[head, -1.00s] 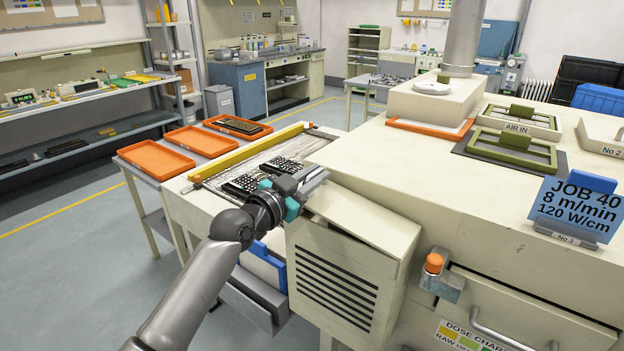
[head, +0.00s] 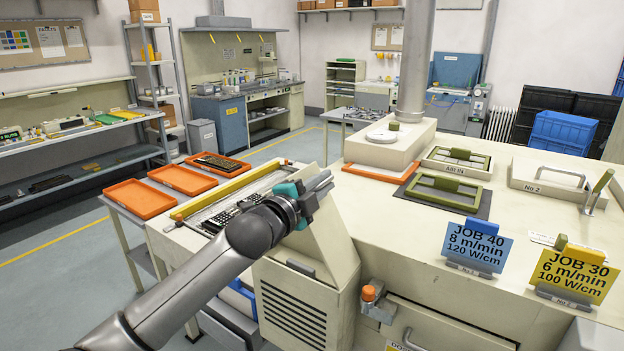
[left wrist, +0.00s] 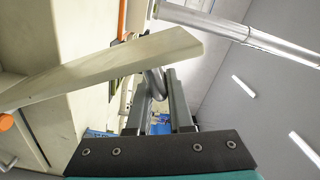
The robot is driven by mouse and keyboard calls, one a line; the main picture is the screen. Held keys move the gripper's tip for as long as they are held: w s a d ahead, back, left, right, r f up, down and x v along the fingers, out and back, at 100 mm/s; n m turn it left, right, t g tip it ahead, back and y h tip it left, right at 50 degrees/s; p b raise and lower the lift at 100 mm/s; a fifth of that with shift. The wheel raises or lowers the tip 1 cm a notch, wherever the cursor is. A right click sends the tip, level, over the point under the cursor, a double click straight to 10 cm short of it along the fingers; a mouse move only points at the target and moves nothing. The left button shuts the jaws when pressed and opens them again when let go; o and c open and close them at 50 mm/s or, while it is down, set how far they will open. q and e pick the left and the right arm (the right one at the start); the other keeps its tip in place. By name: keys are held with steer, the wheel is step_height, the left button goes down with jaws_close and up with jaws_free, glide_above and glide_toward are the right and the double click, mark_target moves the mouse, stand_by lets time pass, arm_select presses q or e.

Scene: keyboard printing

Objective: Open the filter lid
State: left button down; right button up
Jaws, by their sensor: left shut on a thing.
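The filter lid (head: 322,238) is a beige panel on top of the louvred filter box (head: 340,308). It stands raised at a steep tilt. My left gripper (head: 322,181) is at the lid's upper edge, shut on its handle; the arm and wrist hide part of the lid. In the left wrist view the lid (left wrist: 120,68) shows as a pale slab beside the fingers (left wrist: 160,112), with a grey curved handle (left wrist: 154,84) between them. My right gripper is not in view.
The large beige machine top (head: 400,212) lies to the right, with a blue job card (head: 477,246) and a yellow job card (head: 571,276). An orange-capped button (head: 369,292) is beside the box. Orange trays (head: 138,202) stand at left.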

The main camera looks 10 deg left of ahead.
arm_select(q)
steer(key=s+d+r+m+p, duration=0.1)
steer(key=s+d+m+p, duration=0.1)
steer(key=d, duration=0.4)
steer(key=shift+s+d+r+m+p, duration=0.15)
steer(key=shift+d+r+m+p, duration=0.2)
steer(key=shift+m, duration=0.55)
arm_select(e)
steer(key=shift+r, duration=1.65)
arm_select(q)
steer(key=shift+a, duration=0.1)
steer(key=c, duration=0.8)
jaws_free()
steer(key=shift+f, duration=0.1)
steer(key=shift+c, duration=0.2)
steer(key=shift+s, duration=0.1)
steer(key=b+v, duration=0.2)
steer(key=v, duration=1.3)
steer(key=shift+b, duration=0.3)
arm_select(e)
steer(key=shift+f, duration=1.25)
